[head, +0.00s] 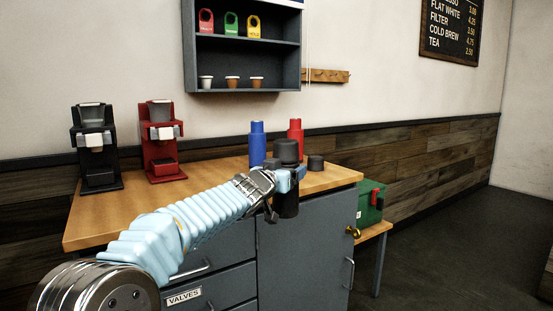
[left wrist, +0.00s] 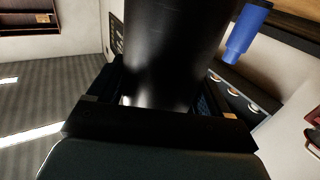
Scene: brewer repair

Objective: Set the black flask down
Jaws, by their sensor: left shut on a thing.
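The black flask (head: 286,151) is upright in the head view, at the front edge of the wooden counter (head: 215,180). Its lower body overlaps the grey cabinet front in the picture. My left gripper (head: 285,183) is shut on the flask's middle. In the left wrist view the black flask (left wrist: 175,50) fills the space between the fingers of my left gripper (left wrist: 160,110). The flask's base is out of that view. My right gripper is not in view.
A blue flask (head: 257,145) and a red flask (head: 295,132) stand behind, with dark caps (head: 316,163) near them. Black (head: 96,150) and red (head: 162,145) brewers stand on the left. The counter between is clear. A green box (head: 369,203) sits lower right.

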